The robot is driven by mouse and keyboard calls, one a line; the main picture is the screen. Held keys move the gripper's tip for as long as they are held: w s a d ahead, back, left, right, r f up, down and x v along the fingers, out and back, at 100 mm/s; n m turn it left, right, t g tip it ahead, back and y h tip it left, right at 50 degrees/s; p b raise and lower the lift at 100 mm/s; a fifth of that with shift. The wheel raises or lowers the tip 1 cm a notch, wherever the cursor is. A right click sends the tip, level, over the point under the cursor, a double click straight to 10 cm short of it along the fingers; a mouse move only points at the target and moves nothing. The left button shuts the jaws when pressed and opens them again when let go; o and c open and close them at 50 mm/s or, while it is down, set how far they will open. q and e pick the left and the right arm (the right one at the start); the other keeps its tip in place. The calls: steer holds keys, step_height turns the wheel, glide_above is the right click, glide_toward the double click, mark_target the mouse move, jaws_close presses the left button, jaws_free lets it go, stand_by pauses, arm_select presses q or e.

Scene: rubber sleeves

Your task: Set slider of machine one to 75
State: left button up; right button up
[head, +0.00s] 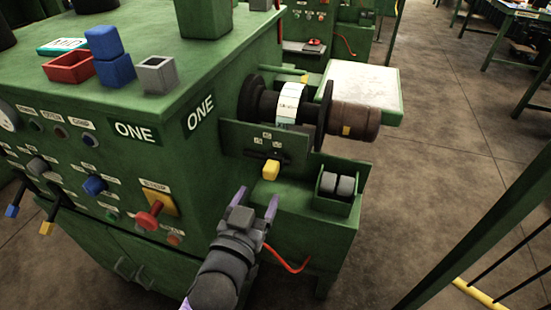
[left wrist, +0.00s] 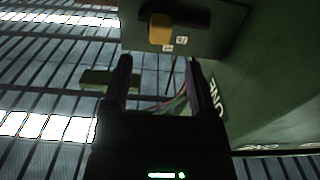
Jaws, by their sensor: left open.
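Machine one (head: 100,185) is a green cabinet with "ONE" signs. Its slider has a yellow knob (head: 271,170) on a dark green panel (head: 236,138) at the right side, with small labels above the knob. My left gripper (head: 257,202) is open and empty, just below and in front of the knob, apart from it. In the left wrist view, the yellow knob (left wrist: 160,30) shows at the top, beyond and between the open left fingers (left wrist: 159,64). The label numbers are too small or dark to read. My right gripper is not in view.
Above the slider is a dark roller (head: 288,105) with a brown drum. A red cable (head: 287,262) hangs near my left gripper. A red knob (head: 148,215) sticks out of the front panel.

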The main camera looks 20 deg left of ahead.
mark_target(268, 175)
arm_select(q)
steer(key=w+b, duration=0.1)
steer(key=w, duration=0.7)
steer(key=shift+d, duration=0.1)
steer(key=shift+c, duration=0.3)
jaws_close()
